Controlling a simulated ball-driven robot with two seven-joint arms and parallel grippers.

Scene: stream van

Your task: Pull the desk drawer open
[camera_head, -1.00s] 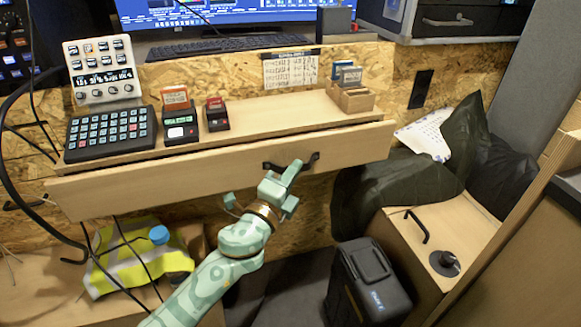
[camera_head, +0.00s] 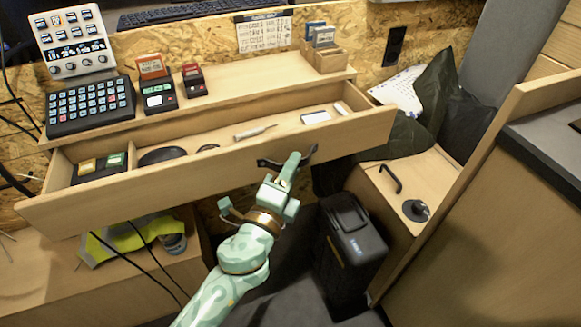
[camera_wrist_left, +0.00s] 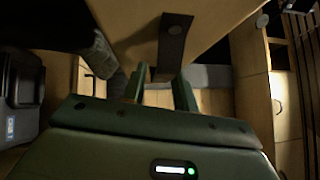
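The desk drawer (camera_head: 205,170) is pulled partway out of the wooden desk, and its inside shows. Its dark handle (camera_head: 268,163) sits on the drawer front, right of the middle. My left gripper (camera_head: 291,172) is at the handle, with its fingers around it. In the left wrist view, the dark handle (camera_wrist_left: 172,42) runs down between the two fingertips of my left gripper (camera_wrist_left: 161,92). The exact contact is partly hidden. My right gripper is in neither view.
The drawer holds a screwdriver (camera_head: 252,132), a dark round item (camera_head: 162,156) and small boxes. A keypad (camera_head: 90,106) and card readers stand on the shelf above. A black case (camera_head: 350,245) stands on the floor at right, beside a wooden box (camera_head: 425,178).

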